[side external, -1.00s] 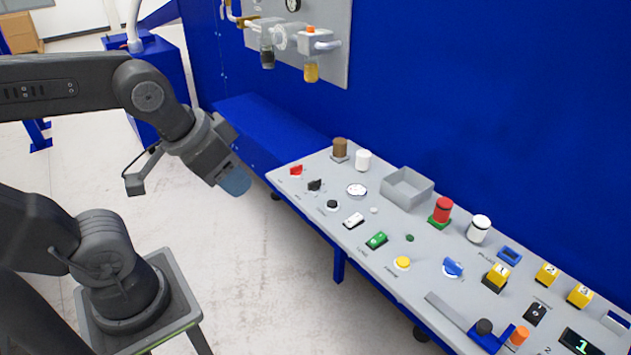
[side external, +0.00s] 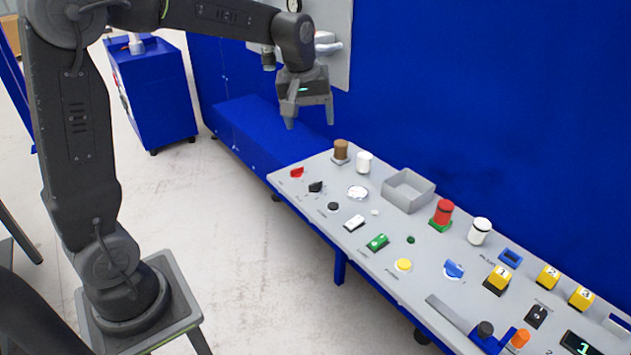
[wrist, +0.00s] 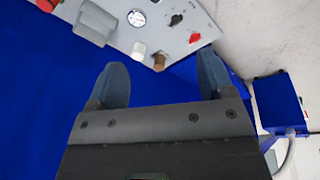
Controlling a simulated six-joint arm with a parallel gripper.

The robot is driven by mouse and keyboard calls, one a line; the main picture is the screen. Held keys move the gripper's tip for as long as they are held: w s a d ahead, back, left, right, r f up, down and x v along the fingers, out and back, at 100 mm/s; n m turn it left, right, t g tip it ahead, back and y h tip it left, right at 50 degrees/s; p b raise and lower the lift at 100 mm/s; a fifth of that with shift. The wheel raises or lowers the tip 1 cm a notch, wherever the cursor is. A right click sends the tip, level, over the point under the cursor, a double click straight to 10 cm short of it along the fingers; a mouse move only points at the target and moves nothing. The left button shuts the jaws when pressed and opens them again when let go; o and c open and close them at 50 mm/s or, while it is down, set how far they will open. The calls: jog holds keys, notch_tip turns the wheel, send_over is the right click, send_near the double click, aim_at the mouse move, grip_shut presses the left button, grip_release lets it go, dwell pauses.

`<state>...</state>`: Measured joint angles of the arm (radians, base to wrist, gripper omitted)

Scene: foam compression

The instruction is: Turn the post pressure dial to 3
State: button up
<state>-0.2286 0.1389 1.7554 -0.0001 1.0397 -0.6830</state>
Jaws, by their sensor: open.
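The sloped grey control panel (side external: 405,234) carries several knobs. A black dial with a white mark (side external: 537,316) sits near its right end. A blue knob (side external: 453,269) is near the front middle. A red knob (side external: 297,172) and a black knob (side external: 316,187) are at the left end. The labels are too small to read, so I cannot tell which is the post pressure dial. My gripper (side external: 310,116) is open and empty, pointing down above and behind the panel's left end. In the wrist view its fingers (wrist: 161,80) are spread with the panel beyond them.
A brown cylinder (side external: 341,149) and a white one (side external: 364,162) stand at the panel's left end. A grey open box (side external: 427,199), a red button (side external: 443,211) and yellow numbered blocks (side external: 548,276) stand up from it. A blue wall (side external: 480,110) rises behind.

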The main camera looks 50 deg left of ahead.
jog(key=w+a+f+n+g, duration=0.2)
jog(key=w+a+f+n, duration=0.3)
jog(key=w+a+f, duration=0.25)
jog(key=n, duration=0.3)
send_over(315, 183)
notch_tip(315, 183, down, 7)
jog(key=shift+h, duration=0.3)
notch_tip(315, 183, down, 14)
jog(key=shift+w+r, duration=0.1)
jog(key=shift+r, duration=0.1)
jog(key=shift+c, duration=0.4)
jog(key=c, duration=0.8)
jog(key=shift+c, duration=0.2)
